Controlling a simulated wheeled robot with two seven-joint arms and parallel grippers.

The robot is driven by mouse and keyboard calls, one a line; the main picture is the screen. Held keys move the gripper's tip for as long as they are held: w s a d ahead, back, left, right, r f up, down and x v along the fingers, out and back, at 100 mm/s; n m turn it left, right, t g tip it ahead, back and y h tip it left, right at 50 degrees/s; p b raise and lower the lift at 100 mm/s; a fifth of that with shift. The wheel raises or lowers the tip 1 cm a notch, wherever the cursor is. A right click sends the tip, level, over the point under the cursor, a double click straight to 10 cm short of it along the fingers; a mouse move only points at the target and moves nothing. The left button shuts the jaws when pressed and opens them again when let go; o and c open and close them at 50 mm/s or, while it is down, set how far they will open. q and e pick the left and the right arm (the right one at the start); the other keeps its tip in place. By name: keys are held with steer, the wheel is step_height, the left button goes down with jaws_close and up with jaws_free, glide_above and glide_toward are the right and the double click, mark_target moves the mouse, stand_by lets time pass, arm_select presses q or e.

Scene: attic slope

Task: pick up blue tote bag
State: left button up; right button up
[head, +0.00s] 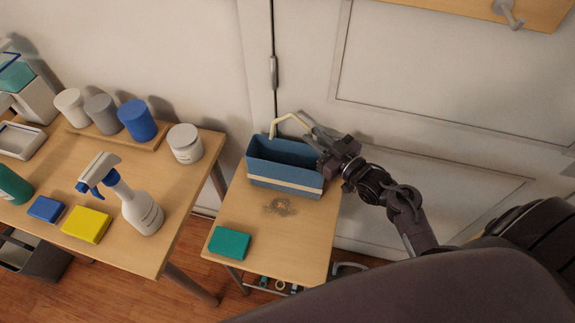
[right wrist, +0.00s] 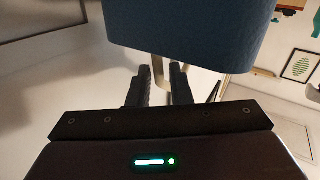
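The blue tote bag (head: 285,173) stands upright on the small wooden table, at its back edge near the wall. It is a boxy open-topped bag with a pale band and a cream handle (head: 291,116) arching above it. My right gripper (head: 314,136) is at the right end of the bag, at handle height. In the right wrist view the blue bag (right wrist: 185,30) fills the top, and the cream handle runs between the two close-set fingers (right wrist: 161,82), which look shut on it. My left gripper is not in view.
The small table (head: 270,245) also holds a teal block (head: 229,243) and a dark ring mark. A larger table at left bears a spray bottle (head: 140,210), sponges and several jars. A wall hook (head: 508,12) is at upper right. The small table's front middle is clear.

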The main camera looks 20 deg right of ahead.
steer(key=shift+x, duration=0.8)
steer(key=shift+w+a, duration=0.1)
steer(key=shift+w, duration=0.35)
steer(key=shift+s, duration=0.1)
jaws_close()
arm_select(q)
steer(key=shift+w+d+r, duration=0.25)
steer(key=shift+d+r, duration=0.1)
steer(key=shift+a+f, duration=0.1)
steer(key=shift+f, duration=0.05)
